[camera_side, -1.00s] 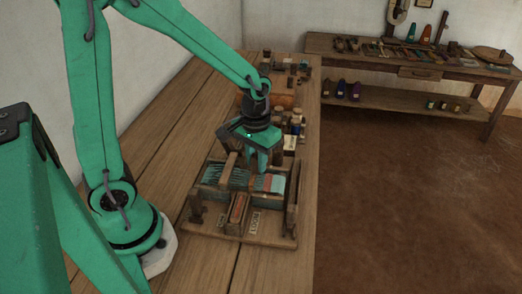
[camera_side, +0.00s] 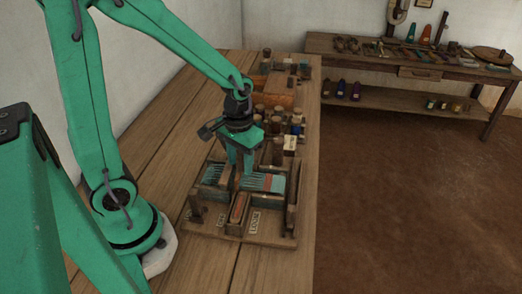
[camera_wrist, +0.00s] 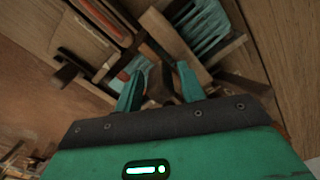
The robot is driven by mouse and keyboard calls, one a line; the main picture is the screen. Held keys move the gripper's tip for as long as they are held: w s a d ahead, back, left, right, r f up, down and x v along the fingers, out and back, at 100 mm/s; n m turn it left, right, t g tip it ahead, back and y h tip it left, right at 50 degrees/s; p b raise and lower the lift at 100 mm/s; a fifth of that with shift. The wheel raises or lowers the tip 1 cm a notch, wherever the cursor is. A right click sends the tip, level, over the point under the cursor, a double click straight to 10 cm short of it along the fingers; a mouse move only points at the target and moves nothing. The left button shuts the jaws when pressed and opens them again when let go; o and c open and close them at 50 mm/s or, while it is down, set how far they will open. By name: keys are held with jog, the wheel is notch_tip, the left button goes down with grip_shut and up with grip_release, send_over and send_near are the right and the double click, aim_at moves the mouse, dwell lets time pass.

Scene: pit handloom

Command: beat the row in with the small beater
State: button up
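The small wooden loom (camera_side: 222,226) stands near the table's right edge. Its pale teal threads (camera_side: 213,174) lie left of my gripper and also show in the wrist view (camera_wrist: 205,32). The woven cloth, teal with a red band (camera_side: 265,183), lies to the right. My gripper (camera_side: 239,172) points down over the loom's middle. In the wrist view its two green fingers (camera_wrist: 159,84) stand apart on either side of a brown wooden block (camera_wrist: 160,88), which looks like the small beater. I cannot tell whether the fingers touch it. The block's lower part is hidden.
A wooden tray holding a reddish piece (camera_side: 238,208) sits at the loom's front, beside a small label (camera_side: 255,222). Upright posts (camera_side: 292,190) stand at its right. Bottles and jars (camera_side: 291,143) crowd behind. The table's left side (camera_side: 165,140) is clear.

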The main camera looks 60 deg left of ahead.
jog(key=shift+o, duration=0.2)
jog(key=shift+w+r, duration=0.2)
jog(key=shift+r, duration=3.15)
jog(key=shift+s+d+r+t, duration=0.1)
jog(key=shift+s+r+t, duration=0.1)
jog(key=shift+r, duration=0.2)
jog(key=shift+s+r+t, duration=0.15)
jog(key=shift+r+t, duration=0.05)
jog(key=shift+r, duration=0.15)
jog(key=s+d+r+m+t, duration=0.1)
jog(key=s+r+m+t, duration=0.2)
jog(key=s+r+t, duration=0.2)
jog(key=shift+d+v, duration=0.2)
jog(key=shift+v, duration=1.1)
jog(key=shift+s, duration=0.1)
